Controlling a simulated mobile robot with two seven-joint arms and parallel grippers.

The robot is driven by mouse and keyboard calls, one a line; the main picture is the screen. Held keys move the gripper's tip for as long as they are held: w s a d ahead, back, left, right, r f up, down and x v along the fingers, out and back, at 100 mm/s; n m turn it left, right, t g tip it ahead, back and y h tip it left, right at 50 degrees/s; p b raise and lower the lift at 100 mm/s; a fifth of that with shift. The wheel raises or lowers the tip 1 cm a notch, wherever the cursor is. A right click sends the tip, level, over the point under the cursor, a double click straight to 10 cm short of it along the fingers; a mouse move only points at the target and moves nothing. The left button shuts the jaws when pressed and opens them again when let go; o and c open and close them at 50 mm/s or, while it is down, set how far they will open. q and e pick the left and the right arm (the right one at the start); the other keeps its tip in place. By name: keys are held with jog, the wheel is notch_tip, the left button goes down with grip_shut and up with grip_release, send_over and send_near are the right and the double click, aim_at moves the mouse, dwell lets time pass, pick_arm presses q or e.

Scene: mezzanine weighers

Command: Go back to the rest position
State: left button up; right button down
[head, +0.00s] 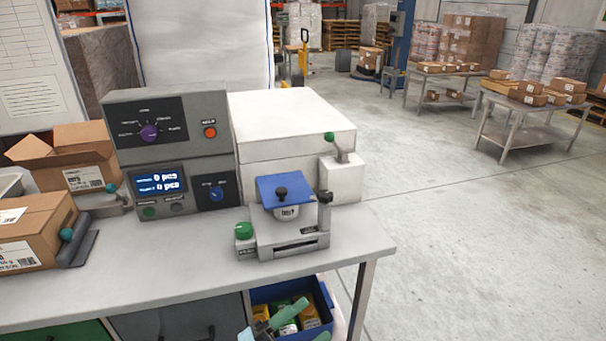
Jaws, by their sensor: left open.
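My left gripper (300,326) shows only in part at the bottom edge of the head view, with teal fingers. It is open, with nothing visible between the fingers. It appears in front of a blue bin (258,297) below the worktable that holds several green, yellow and white packets. My right gripper is not in view.
The grey worktable (190,263) bears a control box (205,150), a fixture with a blue plate (283,190), a white box (290,120) and cartons (38,230). Open floor (480,240) lies right, with carton-laden tables (535,125) behind.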

pick_arm(q)
jog(key=s+a+f+n+t+y, duration=0.2)
jog(key=a+f+n+y, duration=0.4)
jog(key=f+n, duration=0.1)
jog(key=s+a+f+n+t+y, duration=0.2)
jog(key=s+a+f+n+y, duration=0.1)
jog(key=a+f+n+y, duration=0.35)
jog(key=s+a+f+n+g+y, duration=0.2)
jog(key=s+a+f+n+g, duration=0.1)
jog(key=s+f, duration=0.3)
jog(key=s+a+f+n+g+y, duration=0.2)
jog(key=s+a+f+n+g, duration=0.1)
jog(key=s, duration=0.7)
notch_tip(320, 180, down, 3)
jog(key=shift+s+a+f+n+g, duration=0.15)
jog(key=shift+s+a+n+g, duration=0.2)
jog(key=shift+a+n, duration=0.65)
jog(key=shift+a, duration=0.1)
